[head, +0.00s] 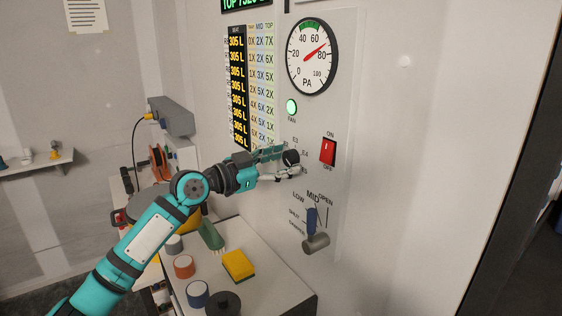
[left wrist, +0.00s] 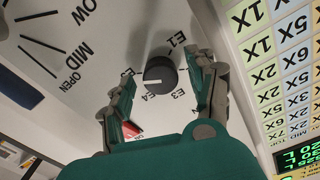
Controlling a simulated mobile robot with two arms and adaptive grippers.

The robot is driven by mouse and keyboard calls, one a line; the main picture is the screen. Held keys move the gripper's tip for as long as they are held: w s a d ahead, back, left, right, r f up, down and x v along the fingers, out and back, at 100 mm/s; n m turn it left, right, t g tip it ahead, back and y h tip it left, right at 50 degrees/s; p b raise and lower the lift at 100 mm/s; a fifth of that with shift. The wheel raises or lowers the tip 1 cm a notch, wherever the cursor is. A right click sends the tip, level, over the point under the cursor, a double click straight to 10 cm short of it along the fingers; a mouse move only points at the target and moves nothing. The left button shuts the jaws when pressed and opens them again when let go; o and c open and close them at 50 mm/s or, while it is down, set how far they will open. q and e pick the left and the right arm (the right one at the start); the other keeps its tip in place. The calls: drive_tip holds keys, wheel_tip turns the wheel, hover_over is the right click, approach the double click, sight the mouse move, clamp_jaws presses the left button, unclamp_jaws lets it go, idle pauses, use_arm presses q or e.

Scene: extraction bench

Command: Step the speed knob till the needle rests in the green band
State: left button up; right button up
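The black speed knob (head: 290,157) sits on the white wall panel, with E labels around it. In the left wrist view the knob (left wrist: 160,74) shows a white mark pointing left, near E4 and E5; the exact step is hard to tell. My left gripper (head: 287,163) is at the knob. In the left wrist view its fingers (left wrist: 166,94) are open on either side of the knob, with gaps showing. The round PA gauge (head: 312,55) has a red needle pointing up and right, between 60 and 80. My right gripper is out of view.
Above the knob is a lit green FAN lamp (head: 291,107). To its right is a red ON/OFF switch (head: 328,151). Below is a LOW-MID-OPEN lever (head: 316,242).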

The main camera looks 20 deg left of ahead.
use_arm(q)
drive_tip(key=c, duration=0.9)
drive_tip(key=shift+c, duration=0.4)
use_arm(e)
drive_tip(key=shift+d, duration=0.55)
use_arm(q)
drive_tip(key=n+p, duration=0.1)
drive_tip(key=n, duration=0.4)
drive_tip(key=shift+d+r+n+p, duration=0.15)
drive_tip(key=shift+n+p, duration=0.15)
drive_tip(key=shift+p, duration=0.05)
drive_tip(key=n+p, duration=0.1)
drive_tip(key=n, duration=0.3)
drive_tip(key=shift+s+p, duration=0.1)
drive_tip(key=shift+p, duration=0.3)
drive_tip(key=shift+n+p, duration=0.45)
drive_tip(key=shift+n, duration=0.55)
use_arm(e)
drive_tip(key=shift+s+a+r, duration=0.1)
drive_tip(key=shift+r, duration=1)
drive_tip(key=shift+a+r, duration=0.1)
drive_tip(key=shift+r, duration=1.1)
